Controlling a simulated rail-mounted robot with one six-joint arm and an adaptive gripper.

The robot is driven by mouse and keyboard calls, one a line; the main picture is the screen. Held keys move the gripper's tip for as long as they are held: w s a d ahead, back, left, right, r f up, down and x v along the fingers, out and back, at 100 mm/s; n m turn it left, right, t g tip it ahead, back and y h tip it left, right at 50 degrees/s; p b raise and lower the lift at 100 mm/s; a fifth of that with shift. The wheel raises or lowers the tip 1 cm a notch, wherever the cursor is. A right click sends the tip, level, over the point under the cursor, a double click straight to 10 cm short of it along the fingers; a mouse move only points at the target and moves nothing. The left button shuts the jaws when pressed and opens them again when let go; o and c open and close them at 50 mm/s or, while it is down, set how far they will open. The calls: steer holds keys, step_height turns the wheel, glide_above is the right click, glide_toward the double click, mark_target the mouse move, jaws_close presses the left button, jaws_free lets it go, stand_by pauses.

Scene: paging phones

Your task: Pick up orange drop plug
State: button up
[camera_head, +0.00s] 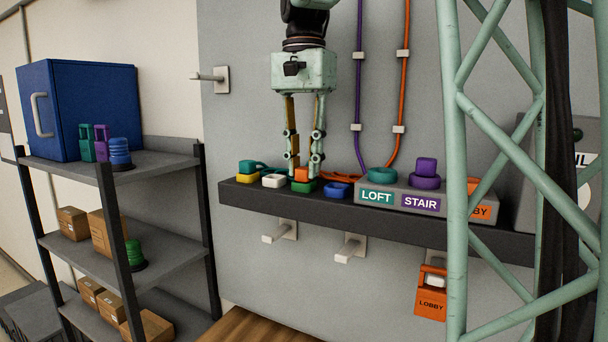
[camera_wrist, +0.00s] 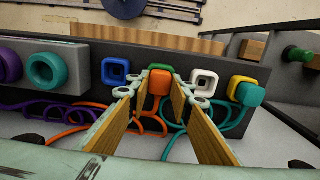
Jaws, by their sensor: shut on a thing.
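The orange drop plug (camera_head: 301,174) sits upright at the green socket (camera_head: 304,186) on the dark shelf. My gripper (camera_head: 304,172) reaches down from above with its fingers on either side of the orange plug and is shut on it. The wrist view also shows the orange plug (camera_wrist: 159,82) between the fingertips of my gripper (camera_wrist: 160,88), with the green socket (camera_wrist: 157,67) just beyond it. I cannot tell whether the plug is clear of the socket. An orange cord (camera_head: 345,179) runs along the shelf.
A white socket (camera_head: 273,181) and a blue socket (camera_head: 337,190) flank the green one closely. A teal plug (camera_head: 249,166) stands over a yellow socket (camera_head: 246,178). To the right, a grey box (camera_head: 400,198) bears teal and purple pieces. A lattice column (camera_head: 456,150) stands farther right.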

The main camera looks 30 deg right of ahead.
mark_target(304, 168)
steer(key=shift+r, duration=0.15)
step_height(304, 168, up, 10)
steer(key=shift+p, duration=0.4)
stand_by(0.3)
stand_by(0.6)
steer(key=shift+r+p, duration=0.8)
steer(key=shift+p, duration=0.25)
steer(key=shift+s+d, duration=0.1)
steer(key=s+d, duration=0.4)
steer(key=s, duration=0.2)
steer(key=shift+s, duration=0.35)
stand_by(0.4)
steer(key=shift+a, duration=0.15)
